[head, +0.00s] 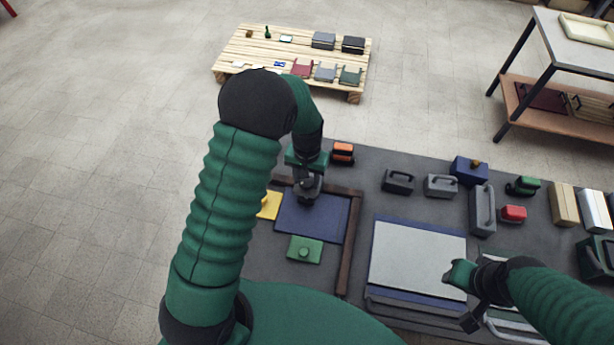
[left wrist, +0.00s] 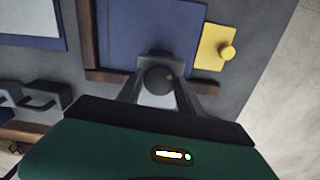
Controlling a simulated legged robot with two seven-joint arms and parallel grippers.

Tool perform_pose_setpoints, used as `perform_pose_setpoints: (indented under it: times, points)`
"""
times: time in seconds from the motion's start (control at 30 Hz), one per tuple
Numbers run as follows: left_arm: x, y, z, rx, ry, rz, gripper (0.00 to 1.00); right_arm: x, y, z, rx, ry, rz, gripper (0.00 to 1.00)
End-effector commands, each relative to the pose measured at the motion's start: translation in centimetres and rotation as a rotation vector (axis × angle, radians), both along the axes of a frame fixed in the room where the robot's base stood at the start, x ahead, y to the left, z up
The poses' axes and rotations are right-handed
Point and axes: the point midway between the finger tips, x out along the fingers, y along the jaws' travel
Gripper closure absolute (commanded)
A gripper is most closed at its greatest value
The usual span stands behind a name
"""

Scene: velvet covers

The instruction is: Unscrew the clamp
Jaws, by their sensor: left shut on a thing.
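A dark clamp (left wrist: 155,57) sits on the brown wooden frame (left wrist: 92,32) around a blue panel (left wrist: 150,30). Its round dark knob (left wrist: 158,79) is between the fingers of my left gripper (left wrist: 159,86), which is shut on it. In the head view my left gripper (head: 308,192) reaches down at the frame's far side, over the blue panel (head: 310,222), and hides most of the clamp. My right gripper (head: 466,290) is at the lower right, near a pale panel (head: 415,255); I cannot tell its opening.
A yellow plate with a knob (left wrist: 217,47) and a green plate with a knob (head: 305,250) lie by the blue panel. Grey handled blocks (head: 398,181), a blue box (head: 468,169) and a red block (head: 513,213) stand right. A pallet (head: 245,65) lies beyond.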

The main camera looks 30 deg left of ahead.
Motion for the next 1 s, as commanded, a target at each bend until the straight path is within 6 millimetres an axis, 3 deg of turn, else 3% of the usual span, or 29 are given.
perform_pose_setpoints:
  times: [0.6,1.0]
  points:
    - [0.6,0.1,0.5,0.0,-0.017,0.576,0.97,0.0,0.0,2.2,0.0,0.0,0.0,0.64]
    - [0.6,0.2,0.5,-0.001,-0.018,0.827,0.97,0.0,0.0,3.1,0.0,0.0,0.0,0.64]
